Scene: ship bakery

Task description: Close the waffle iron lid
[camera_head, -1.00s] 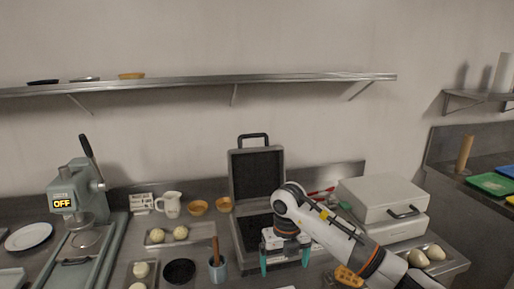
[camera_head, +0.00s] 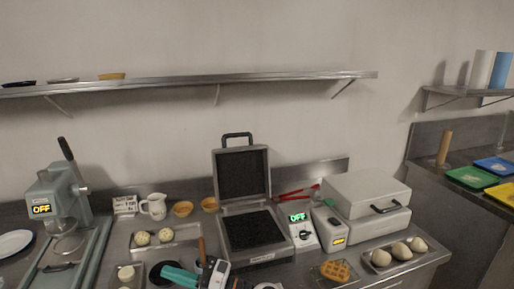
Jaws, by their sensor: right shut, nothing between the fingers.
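The waffle iron stands open on the counter, its lid (camera_head: 242,174) raised about upright with a dark inner plate and a black handle (camera_head: 237,136) on top. Its base (camera_head: 256,233) lies flat in front, with a dark lower plate. My right gripper (camera_head: 172,272) is at the bottom edge, left of and nearer than the base, its teal fingers shut and pointing left. It is clear of the lid. Most of my right arm is out of view, and my left gripper is not seen.
A control box reading OFF (camera_head: 302,232) and a closed grey box-shaped appliance (camera_head: 368,198) stand right of the iron. A waffle (camera_head: 335,270) lies in front right. Dough trays, a jug (camera_head: 154,206) and bowls are to the left. A shelf (camera_head: 190,87) runs above.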

